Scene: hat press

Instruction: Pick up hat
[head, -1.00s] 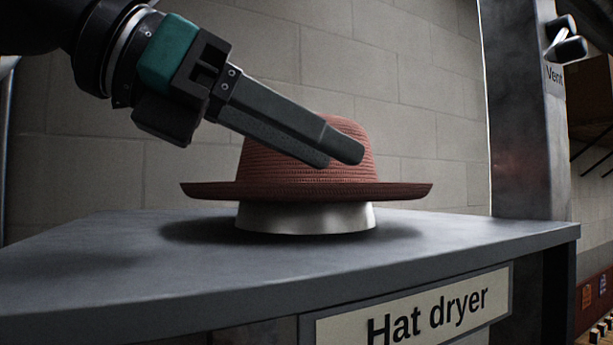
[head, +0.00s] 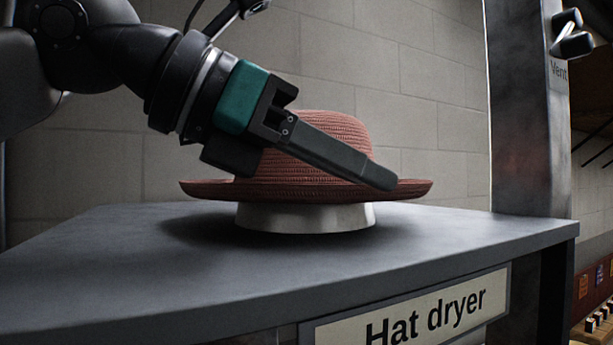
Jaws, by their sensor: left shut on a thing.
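A reddish-brown woven hat (head: 318,127) with a wide brim sits upright on a white round stand (head: 305,217) on the grey hat dryer top (head: 110,265). My left gripper (head: 390,180) comes in from the upper left and lies across the near side of the hat. Its fingers slope down to the right, with the tips at the right part of the brim. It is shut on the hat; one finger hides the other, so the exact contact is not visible. My right gripper is not in view.
A "Hat dryer" sign (head: 412,312) is on the front of the dryer. A metal post (head: 525,120) with a lever (head: 570,40) marked "Vent" stands at the right. A block wall (head: 420,90) is behind. The dryer top left of the stand is clear.

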